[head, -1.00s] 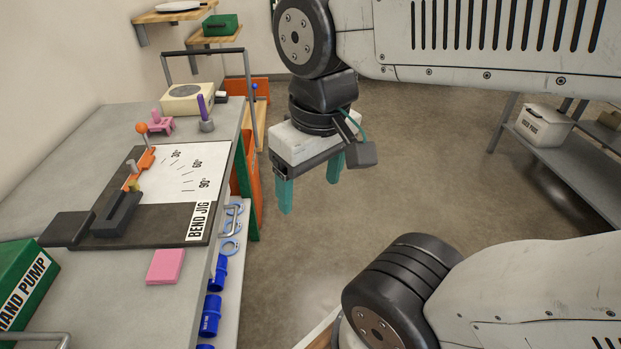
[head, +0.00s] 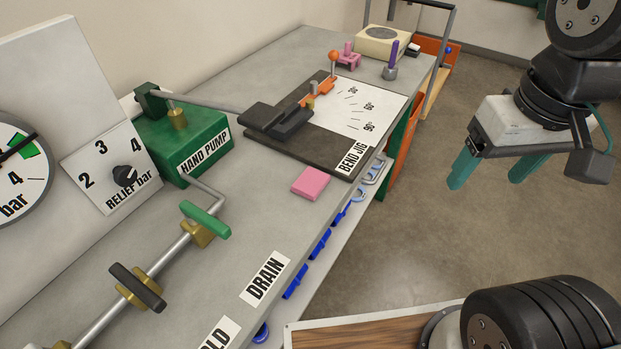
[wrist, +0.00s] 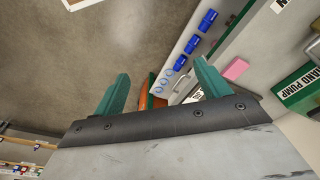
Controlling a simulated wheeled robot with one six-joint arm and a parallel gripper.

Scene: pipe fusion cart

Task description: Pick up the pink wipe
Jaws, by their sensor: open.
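The pink wipe (head: 310,183) is a small flat block lying on the grey bench top near its front edge, just in front of the bend jig. It also shows in the wrist view (wrist: 235,68), to the right of the fingers. My gripper (head: 492,170) has two green fingers, open and empty. It hangs over the floor to the right of the bench, apart from the wipe. In the wrist view the open fingers (wrist: 160,88) show with nothing between them.
The bend jig (head: 310,150) lies behind the wipe. The green hand pump (head: 185,145) stands to its left, its lever reaching toward the jig. Valve handles (head: 205,220) rise nearer the front. Blue fittings (head: 320,245) sit on a lower shelf. Bench top around the wipe is bare.

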